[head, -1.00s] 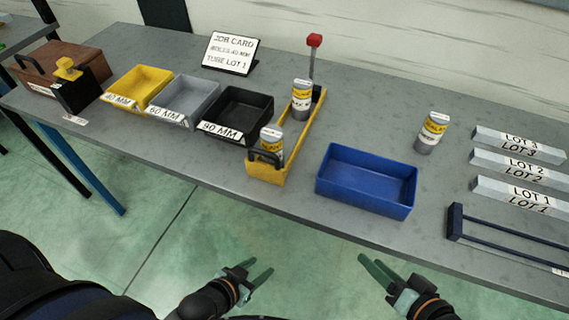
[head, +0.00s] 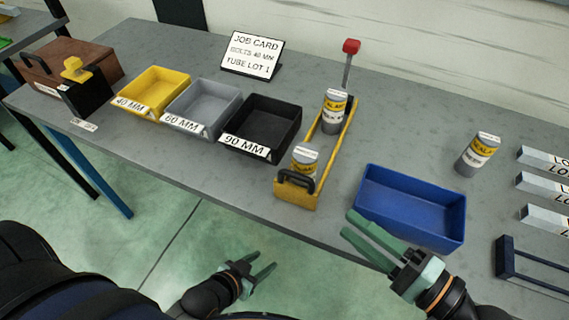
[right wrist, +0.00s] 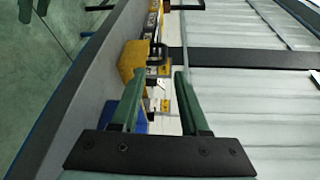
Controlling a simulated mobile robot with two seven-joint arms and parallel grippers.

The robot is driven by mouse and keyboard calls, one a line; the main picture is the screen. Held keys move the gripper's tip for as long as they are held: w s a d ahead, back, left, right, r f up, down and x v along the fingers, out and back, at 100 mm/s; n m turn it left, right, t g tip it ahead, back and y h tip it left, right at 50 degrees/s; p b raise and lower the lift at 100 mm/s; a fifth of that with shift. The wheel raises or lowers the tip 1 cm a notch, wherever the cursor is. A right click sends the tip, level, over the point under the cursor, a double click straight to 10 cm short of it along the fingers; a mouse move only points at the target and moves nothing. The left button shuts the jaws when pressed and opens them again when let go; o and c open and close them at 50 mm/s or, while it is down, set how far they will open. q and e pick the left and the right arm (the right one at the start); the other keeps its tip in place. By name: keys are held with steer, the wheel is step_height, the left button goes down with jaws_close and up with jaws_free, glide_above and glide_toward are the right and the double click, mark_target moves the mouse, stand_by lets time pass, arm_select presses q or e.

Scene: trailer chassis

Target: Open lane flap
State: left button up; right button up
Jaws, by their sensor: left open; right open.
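The narrow yellow lane (head: 341,135) stands on the bench with two grey cans with yellow-and-white labels in it, one at the back (head: 334,112) and one at the front (head: 304,161). Its front end is a yellow flap (head: 297,195) with a black handle (head: 296,180); it looks shut. The flap also shows in the right wrist view (right wrist: 131,58), beyond the fingers. My right gripper (head: 349,223) is open and empty, at the bench's front edge, right of the flap and apart from it. My left gripper (head: 264,262) is open and empty, in front of the bench.
A blue bin (head: 412,207) lies just beyond my right gripper. Yellow (head: 153,93), grey (head: 202,108) and black (head: 262,123) bins stand left of the lane. A red-knobbed lever (head: 350,47) rises behind it. Another can (head: 478,154) stands at right.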

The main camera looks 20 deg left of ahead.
mark_target(300, 180)
steer(key=shift+m, duration=0.5)
steer(key=p+x, duration=0.1)
steer(key=x, duration=0.3)
steer(key=p+x, duration=0.1)
steer(key=x, duration=0.3)
steer(key=r+p+x, duration=0.1)
steer(key=x, duration=0.3)
steer(key=shift+w+d, duration=0.1)
steer(key=shift+w, duration=0.05)
arm_select(q)
steer(key=shift+s+a+r, duration=0.1)
steer(key=shift+a+r, duration=0.2)
steer(key=shift+r, duration=0.4)
steer(key=shift+a+r, duration=0.25)
steer(key=shift+r, duration=0.4)
arm_select(e)
steer(key=shift+w+a+f, duration=0.1)
steer(key=shift+w+a, duration=0.2)
steer(key=shift+a, duration=0.3)
jaws_close()
